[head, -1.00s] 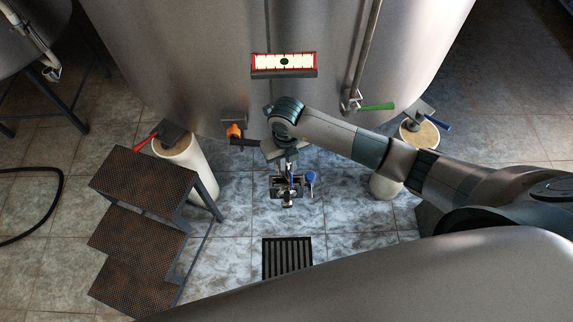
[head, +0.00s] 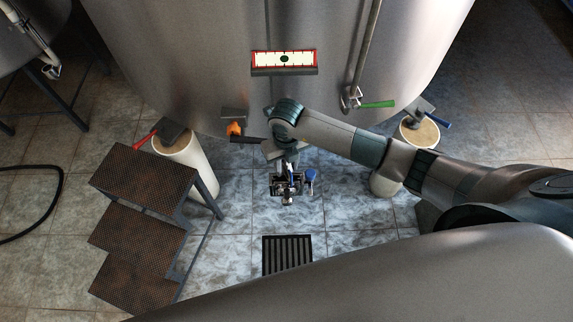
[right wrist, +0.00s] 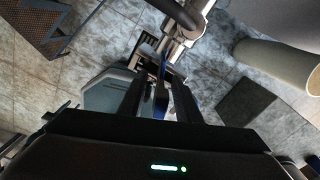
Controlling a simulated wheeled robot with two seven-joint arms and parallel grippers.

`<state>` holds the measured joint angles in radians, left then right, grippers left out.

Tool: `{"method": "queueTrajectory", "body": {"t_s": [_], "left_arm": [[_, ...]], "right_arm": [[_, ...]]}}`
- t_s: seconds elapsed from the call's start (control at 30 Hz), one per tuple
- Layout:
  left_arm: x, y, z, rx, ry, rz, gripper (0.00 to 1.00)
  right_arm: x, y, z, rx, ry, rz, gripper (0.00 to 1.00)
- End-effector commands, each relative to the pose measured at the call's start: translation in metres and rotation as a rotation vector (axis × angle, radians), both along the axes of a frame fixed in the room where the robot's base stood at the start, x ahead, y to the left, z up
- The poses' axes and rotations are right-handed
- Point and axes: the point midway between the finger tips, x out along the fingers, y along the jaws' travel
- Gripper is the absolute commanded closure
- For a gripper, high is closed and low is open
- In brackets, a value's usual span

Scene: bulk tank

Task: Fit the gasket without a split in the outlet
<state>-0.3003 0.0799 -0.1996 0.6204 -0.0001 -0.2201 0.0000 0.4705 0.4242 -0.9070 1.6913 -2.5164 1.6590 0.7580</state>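My right gripper (head: 288,190) is under the front of the big tank, close to a small cluster of metal parts (head: 276,184). A thin blue strip (head: 290,178) shows at the gripper, and blue also shows between its two dark fingers in the right wrist view. I cannot tell whether this is a gasket or whether the fingers grip it. A round blue piece (head: 310,175) sits just right of the gripper. In the right wrist view a steel pipe fitting (right wrist: 178,28), possibly the outlet, lies just beyond the fingertips. The outlet's mouth is not clear. My left gripper is out of view.
The steel tank (head: 200,70) fills the top, on pale feet (head: 188,165). A rusty-topped step stand (head: 145,180) is at left. A black slotted drain (head: 287,255) lies in front of the gripper. A black hose (head: 60,190) lies far left. Wet tiles are clear around the drain.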

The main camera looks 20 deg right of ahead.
Motion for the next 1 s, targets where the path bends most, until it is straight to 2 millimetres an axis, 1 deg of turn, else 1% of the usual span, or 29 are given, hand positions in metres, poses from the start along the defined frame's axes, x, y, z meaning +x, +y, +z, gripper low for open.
{"method": "queueTrajectory", "body": {"t_s": [0.23, 0.27, 0.37, 0.47, 0.8, 1.0], "left_arm": [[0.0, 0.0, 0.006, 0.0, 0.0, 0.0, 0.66], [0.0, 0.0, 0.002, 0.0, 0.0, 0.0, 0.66], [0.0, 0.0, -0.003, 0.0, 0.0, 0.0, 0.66], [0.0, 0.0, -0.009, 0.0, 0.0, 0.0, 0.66], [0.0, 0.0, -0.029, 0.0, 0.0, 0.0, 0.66], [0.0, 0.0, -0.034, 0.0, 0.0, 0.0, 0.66]], "right_arm": [[0.0, 0.0, 0.008, 0.0, 0.0, 0.0, 0.69], [0.001, 0.0, 0.009, 0.0, -0.001, 0.0, 0.69], [0.001, 0.0, 0.02, 0.001, -0.002, 0.002, 0.69], [0.002, 0.0, 0.035, 0.002, -0.005, 0.001, 0.69], [0.002, 0.0, 0.096, 0.002, -0.005, 0.001, 0.69], [0.001, 0.0, 0.119, 0.001, -0.002, 0.0, 0.69]]}}
